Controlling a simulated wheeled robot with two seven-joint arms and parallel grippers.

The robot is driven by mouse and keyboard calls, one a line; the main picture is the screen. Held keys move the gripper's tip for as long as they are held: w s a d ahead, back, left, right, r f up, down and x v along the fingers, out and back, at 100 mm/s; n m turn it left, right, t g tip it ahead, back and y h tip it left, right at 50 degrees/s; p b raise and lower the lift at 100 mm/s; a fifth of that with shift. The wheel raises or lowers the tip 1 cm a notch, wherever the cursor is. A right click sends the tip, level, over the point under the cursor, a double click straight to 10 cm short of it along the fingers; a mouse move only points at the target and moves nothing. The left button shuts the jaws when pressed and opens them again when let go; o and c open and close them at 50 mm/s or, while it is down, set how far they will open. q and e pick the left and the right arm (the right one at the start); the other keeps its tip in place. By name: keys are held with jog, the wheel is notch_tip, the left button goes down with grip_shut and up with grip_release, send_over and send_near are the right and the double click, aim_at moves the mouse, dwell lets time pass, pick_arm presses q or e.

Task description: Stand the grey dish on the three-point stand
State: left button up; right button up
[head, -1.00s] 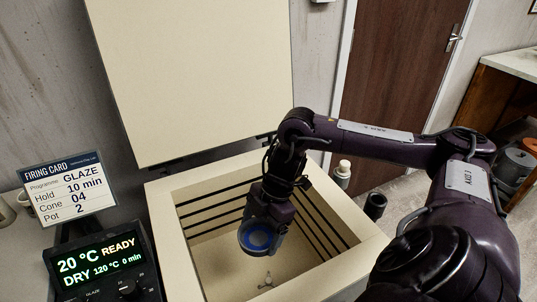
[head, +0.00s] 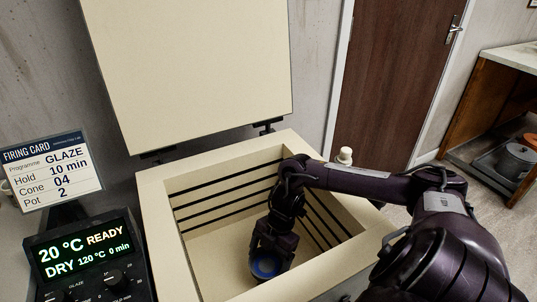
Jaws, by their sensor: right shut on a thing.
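The grey dish (head: 265,268), with a blue inside, is low inside the open kiln (head: 157,205). My right gripper (head: 268,258) reaches down into the chamber and is shut on the dish, which looks roughly level. The three-point stand is hidden now, behind or under the dish and gripper. I cannot tell whether the dish touches it. My left gripper is out of view.
The kiln walls, with dark element grooves (head: 225,196), surround my right gripper closely. The kiln lid (head: 195,75) stands open behind. A control panel (head: 85,255) and a firing card (head: 52,172) stand at the left.

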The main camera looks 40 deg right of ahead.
aim_at(269, 263)
notch_tip(269, 263, down, 4)
jog(key=shift+r+b, duration=0.2)
jog(key=shift+b, duration=0.2)
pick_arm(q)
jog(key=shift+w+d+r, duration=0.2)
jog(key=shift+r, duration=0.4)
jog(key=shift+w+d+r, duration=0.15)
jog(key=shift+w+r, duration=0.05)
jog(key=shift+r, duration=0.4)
pick_arm(e)
jog(key=shift+f, duration=0.4)
jog(key=shift+f, duration=0.15)
jog(key=o, duration=0.9)
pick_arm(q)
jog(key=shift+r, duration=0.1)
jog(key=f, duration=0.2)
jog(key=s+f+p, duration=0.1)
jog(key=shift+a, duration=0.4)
pick_arm(e)
jog(key=v, duration=0.7)
jog(key=shift+d+r, duration=0.1)
jog(key=shift+r, duration=0.3)
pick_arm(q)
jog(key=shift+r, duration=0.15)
